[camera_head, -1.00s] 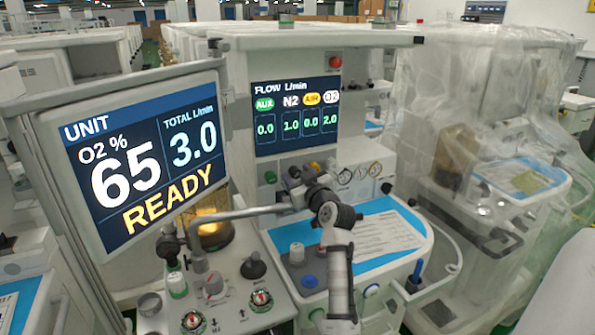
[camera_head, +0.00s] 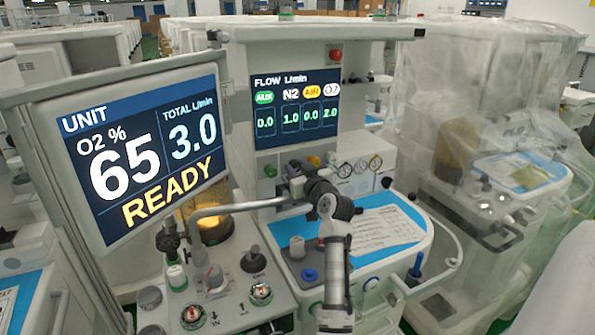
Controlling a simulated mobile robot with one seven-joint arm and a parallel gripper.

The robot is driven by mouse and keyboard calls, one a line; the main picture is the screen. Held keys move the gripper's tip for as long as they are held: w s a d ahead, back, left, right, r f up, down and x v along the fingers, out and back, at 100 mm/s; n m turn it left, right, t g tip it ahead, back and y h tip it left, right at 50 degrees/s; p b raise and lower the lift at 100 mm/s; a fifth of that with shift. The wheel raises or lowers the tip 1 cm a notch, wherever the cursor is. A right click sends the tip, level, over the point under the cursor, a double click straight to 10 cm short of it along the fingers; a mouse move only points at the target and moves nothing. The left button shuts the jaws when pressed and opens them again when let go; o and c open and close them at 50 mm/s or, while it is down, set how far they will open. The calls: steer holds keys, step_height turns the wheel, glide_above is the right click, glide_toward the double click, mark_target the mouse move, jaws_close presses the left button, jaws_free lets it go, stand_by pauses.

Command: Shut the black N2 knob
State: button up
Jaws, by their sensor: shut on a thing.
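The flow panel (camera_head: 294,108) on the cart reads AUX 0.0, N2 1.0, AIR 0.0 and O2 2.0. Below it is a row of knobs. The dark N2 knob (camera_head: 294,164) sits between a green knob and a yellow knob, under the N2 column. My gripper (camera_head: 293,174) is at the N2 knob and shut on it, reached from the front. The wrist and fingers cover much of the knob, so its turn position is hidden.
The screen (camera_head: 140,155) at left reads READY, 65 and 3.0. The green knob (camera_head: 270,171) and yellow knob (camera_head: 314,161) flank the gripper closely. A bent grey pipe (camera_head: 235,207) crosses just below. A blue worktop with a paper sheet (camera_head: 385,228) lies right of my arm.

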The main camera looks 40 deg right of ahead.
steer(key=shift+m, duration=0.6)
steer(key=o, duration=1)
steer(key=shift+s, duration=0.1)
steer(key=b+v, duration=0.4)
steer(key=v, duration=0.9)
steer(key=shift+s, duration=0.4)
